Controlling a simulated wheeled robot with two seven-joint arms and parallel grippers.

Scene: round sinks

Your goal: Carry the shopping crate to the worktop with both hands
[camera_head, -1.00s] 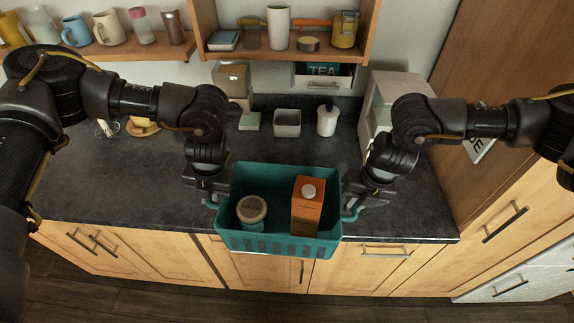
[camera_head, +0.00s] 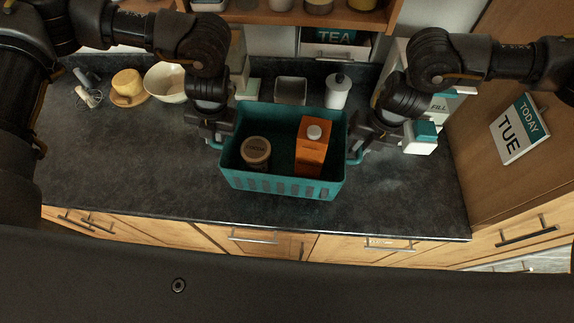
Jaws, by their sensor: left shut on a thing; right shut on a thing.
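The teal shopping crate (camera_head: 283,187) is over the dark worktop (camera_head: 120,180), its front wall behind the worktop's front edge. I cannot tell whether its base touches the surface. It looks level. Inside it stand a round lidded tub (camera_head: 256,150) on the left and an orange carton (camera_head: 312,148) with a white cap on the right. My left gripper (camera_head: 217,138) is shut on the handle at the crate's left end. My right gripper (camera_head: 356,150) is shut on the handle at its right end. The fingertips are partly hidden.
Behind the crate stand a grey container (camera_head: 291,91) and a white bottle (camera_head: 338,92). A white and teal box (camera_head: 420,138) is right of my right gripper. The front left worktop is clear.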

